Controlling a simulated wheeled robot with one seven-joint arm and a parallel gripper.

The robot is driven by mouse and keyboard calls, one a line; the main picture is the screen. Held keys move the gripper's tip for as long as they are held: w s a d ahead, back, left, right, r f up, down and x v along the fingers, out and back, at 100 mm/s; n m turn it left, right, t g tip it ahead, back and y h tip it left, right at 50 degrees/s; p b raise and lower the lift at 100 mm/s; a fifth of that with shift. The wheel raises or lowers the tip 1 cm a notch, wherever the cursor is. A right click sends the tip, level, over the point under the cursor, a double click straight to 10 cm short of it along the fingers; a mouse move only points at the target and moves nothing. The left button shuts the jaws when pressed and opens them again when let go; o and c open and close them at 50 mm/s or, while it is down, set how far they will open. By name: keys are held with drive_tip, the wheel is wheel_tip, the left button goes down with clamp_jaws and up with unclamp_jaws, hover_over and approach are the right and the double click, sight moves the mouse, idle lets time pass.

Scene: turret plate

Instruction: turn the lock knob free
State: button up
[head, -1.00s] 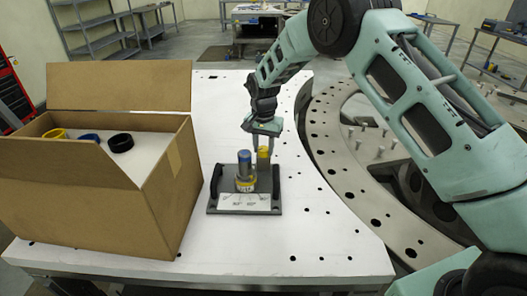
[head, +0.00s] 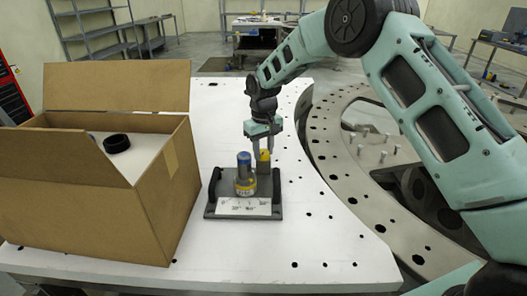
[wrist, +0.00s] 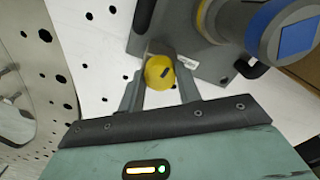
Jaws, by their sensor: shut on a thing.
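The lock knob is yellow with a short dark mark on top; it shows in the wrist view (wrist: 160,71) and, partly covered by the fingers, in the head view (head: 264,155). It sits on a grey post of the fixture plate (head: 212,206), beside the upright cylinder with a blue top (head: 244,160). My gripper (head: 263,152) points down over the knob. In the wrist view, the fingers of my gripper (wrist: 160,82) are closed on either side of the knob.
The fixture has a white scale label (head: 243,207) and black side handles. An open cardboard box (head: 90,200) stands left on the white table (head: 320,240). A curved metal ring with holes (head: 345,185) lies to the right. The table in front is clear.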

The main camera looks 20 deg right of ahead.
sight(263, 152)
drive_tip(key=shift+r+n, duration=0.1)
drive_tip(key=shift+n, duration=1)
drive_tip(key=o, duration=1)
wheel_tip(263, 152, up, 17)
drive_tip(key=b, duration=0.3)
drive_tip(key=shift+r+b, duration=0.2)
drive_tip(key=shift+b, duration=0.2)
